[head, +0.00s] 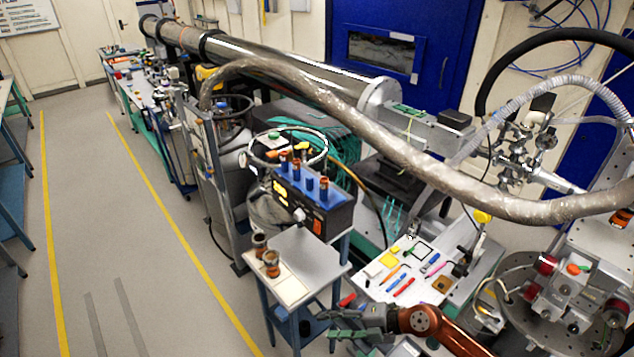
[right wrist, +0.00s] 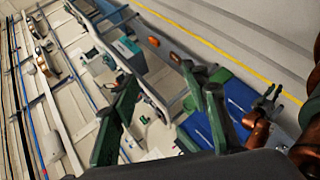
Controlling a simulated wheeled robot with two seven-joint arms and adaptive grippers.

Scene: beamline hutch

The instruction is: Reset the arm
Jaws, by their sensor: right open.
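My right arm comes in at the bottom of the head view, with a copper-coloured joint. Its right gripper (head: 340,322) has green fingers pointing left, just right of a small grey side table (head: 312,250). In the right wrist view the two green fingers of the right gripper (right wrist: 165,92) stand wide apart. Nothing shows between them at close range, so it is open and empty.
Two brown-topped jars (head: 271,265) stand on the side table. A white tool board (head: 418,262) with pens and small tools lies right of it. A control box (head: 312,197) with knobs stands behind. A thick hose (head: 440,176) crosses above. The floor (head: 150,220) at left is clear.

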